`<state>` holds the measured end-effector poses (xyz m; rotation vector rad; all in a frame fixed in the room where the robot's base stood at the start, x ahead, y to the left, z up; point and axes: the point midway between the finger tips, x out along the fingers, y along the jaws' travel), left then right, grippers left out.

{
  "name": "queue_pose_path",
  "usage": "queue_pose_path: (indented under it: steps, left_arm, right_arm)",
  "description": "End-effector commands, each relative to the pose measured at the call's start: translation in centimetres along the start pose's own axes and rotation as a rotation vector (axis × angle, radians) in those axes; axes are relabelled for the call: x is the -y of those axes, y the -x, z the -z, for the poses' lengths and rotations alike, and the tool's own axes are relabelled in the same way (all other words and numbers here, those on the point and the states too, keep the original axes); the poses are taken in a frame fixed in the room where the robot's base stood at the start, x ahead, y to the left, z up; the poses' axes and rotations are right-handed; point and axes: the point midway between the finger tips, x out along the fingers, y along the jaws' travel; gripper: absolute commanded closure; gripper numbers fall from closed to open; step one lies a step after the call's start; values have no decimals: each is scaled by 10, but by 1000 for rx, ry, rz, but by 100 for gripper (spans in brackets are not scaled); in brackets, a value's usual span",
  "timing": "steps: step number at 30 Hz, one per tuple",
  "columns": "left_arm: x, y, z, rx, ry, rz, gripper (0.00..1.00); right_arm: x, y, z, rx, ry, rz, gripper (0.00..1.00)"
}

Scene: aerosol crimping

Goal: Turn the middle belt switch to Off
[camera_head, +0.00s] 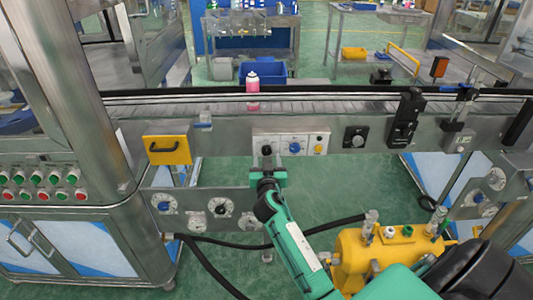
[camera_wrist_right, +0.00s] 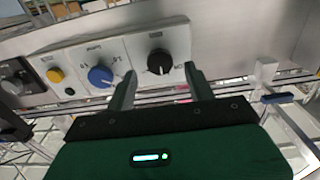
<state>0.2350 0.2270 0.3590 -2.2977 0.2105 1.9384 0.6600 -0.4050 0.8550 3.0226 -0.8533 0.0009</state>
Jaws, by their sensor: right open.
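A switch panel (camera_head: 280,143) on the conveyor's front side carries a black knob (camera_head: 267,150), a blue knob (camera_head: 294,147) and a yellow button (camera_head: 319,149). Their labels are too small to read. My right gripper (camera_head: 267,168) is just below and in front of the black knob. In the right wrist view the open fingers (camera_wrist_right: 160,78) stand to either side of the black knob (camera_wrist_right: 160,61), apart from it. A pale pointer mark shows on that knob. The blue knob (camera_wrist_right: 101,76) lies outside the fingers. My left gripper is not in view.
A pink can (camera_head: 253,92) stands on the conveyor belt (camera_head: 310,105) above the panel. A yellow handle box (camera_head: 167,150) is left of the panel, and a separate black dial (camera_head: 355,137) is right. A lower panel with dials (camera_head: 221,207) sits below left.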

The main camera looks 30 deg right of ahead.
Motion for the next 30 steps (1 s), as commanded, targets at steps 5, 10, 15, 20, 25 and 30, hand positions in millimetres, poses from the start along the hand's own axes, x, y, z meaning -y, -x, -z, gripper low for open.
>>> queue_pose_path:
  steps: [5,10,15,20,25,30]
  left_arm:
    - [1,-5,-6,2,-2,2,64]
    - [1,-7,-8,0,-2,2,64]
    - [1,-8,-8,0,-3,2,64]
    - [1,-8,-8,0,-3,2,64]
    - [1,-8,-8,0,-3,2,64]
    - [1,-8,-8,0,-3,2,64]
  right_arm:
    - [0,-23,1,0,1,0,46]
    - [0,-30,0,1,-1,0,46]
    - [0,-31,-1,1,-1,0,46]
    - [0,-31,0,1,-1,0,58]
    - [0,-31,0,1,-1,0,91]
    - [0,-31,-1,1,4,0,91]
